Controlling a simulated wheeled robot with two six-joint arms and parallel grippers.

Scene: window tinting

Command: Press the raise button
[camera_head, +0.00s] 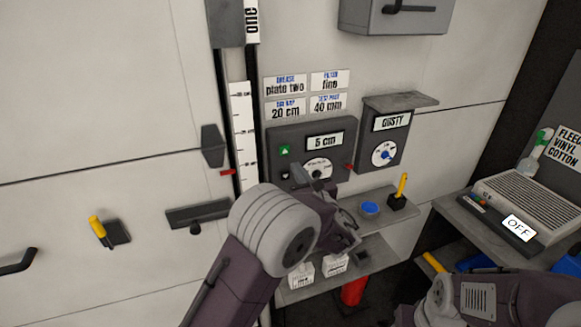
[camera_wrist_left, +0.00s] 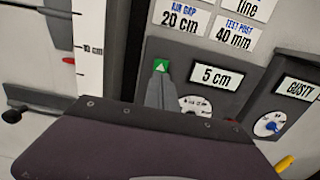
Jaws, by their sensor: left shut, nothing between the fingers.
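The raise button (camera_head: 284,152) is a small green square with a white up-pointing triangle, at the left of a dark grey control box (camera_head: 342,135). The box's display (camera_head: 325,141) reads "5 cm". In the left wrist view the green button (camera_wrist_left: 162,66) is just above my left fingertips, with its lower edge near them. My left gripper (camera_head: 298,172) is shut and empty, in front of the box at its lower left. It also shows in the wrist view (camera_wrist_left: 160,80). I cannot tell whether the tips touch the box. My right gripper is not in view.
A dial (camera_head: 318,168) sits right of the fingers. A "GUSTY" box (camera_head: 385,151) with a blue knob hangs to the right. A vertical ruler (camera_head: 243,130) stands left. My right arm is at bottom right.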

